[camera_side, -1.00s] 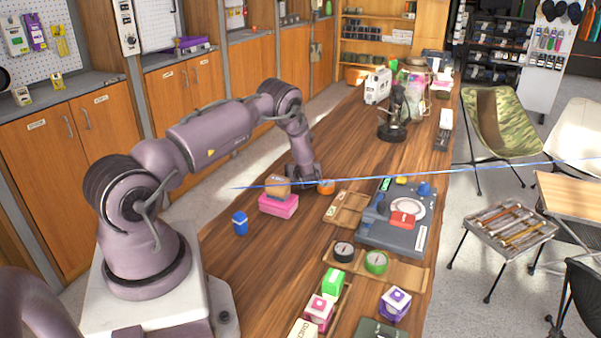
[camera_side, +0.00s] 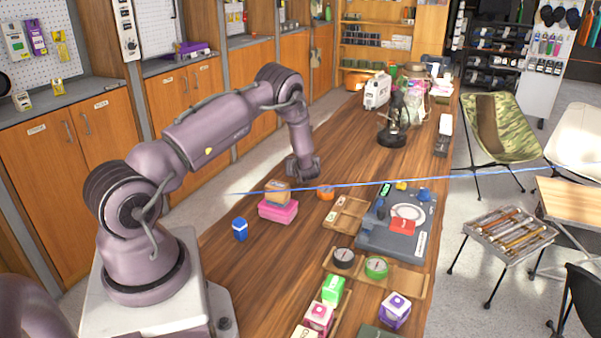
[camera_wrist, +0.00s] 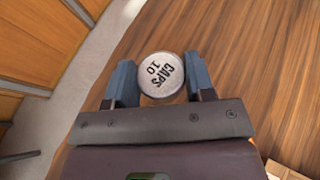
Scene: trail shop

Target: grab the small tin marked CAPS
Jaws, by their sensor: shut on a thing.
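In the wrist view, a small round tin (camera_wrist: 161,74) with a pale lid lettered "CAPS 10" sits between the two fingers of my gripper (camera_wrist: 160,82). The fingers are shut on its sides, one on the left and one on the right. In the side view, my gripper (camera_side: 303,170) is above the far left edge of the wooden table, beyond the orange round item. The tin cannot be made out in the side view.
A pink box (camera_side: 278,211) with a tan box (camera_side: 277,192) on it stands near my gripper, beside an orange round item (camera_side: 326,193). A blue item (camera_side: 240,229) is nearer. A wooden tray (camera_side: 347,214) lies to the right. A blue line crosses the side view.

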